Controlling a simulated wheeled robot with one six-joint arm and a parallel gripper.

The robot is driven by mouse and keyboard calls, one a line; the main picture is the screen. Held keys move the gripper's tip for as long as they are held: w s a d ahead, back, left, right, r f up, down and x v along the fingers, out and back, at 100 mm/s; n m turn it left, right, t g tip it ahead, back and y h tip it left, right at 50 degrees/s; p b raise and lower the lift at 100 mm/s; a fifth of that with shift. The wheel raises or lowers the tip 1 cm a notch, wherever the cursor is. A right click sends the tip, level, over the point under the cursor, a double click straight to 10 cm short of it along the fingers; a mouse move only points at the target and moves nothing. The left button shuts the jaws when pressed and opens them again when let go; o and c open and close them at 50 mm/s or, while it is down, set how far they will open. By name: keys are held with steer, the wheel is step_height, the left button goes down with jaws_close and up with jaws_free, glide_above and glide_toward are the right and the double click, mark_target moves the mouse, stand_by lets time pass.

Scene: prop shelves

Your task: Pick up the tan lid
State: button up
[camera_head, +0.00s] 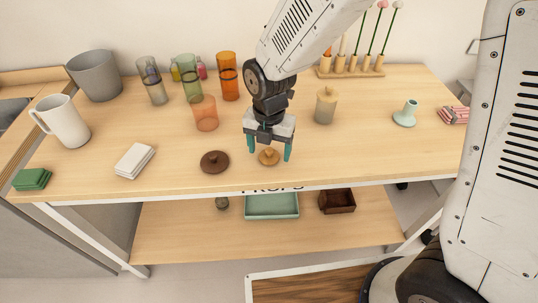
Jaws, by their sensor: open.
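The tan lid (269,157) is a small round disc with a knob on top. It lies on the wooden top shelf near its front edge. My gripper (269,152) points down over the lid, with its teal fingers open, one on the left and one on the right of the lid. I cannot tell whether the fingers touch the shelf or the lid. Nothing is held between them.
A dark brown lid (214,162) lies just left of my gripper. A tan jar (326,105) stands behind right, and an orange cup (205,113) behind left. White napkins (135,160) lie further left. The shelf is clear to the front right.

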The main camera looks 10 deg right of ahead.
steer(key=shift+f, duration=0.4)
steer(key=c, duration=1)
steer(key=shift+r, duration=0.1)
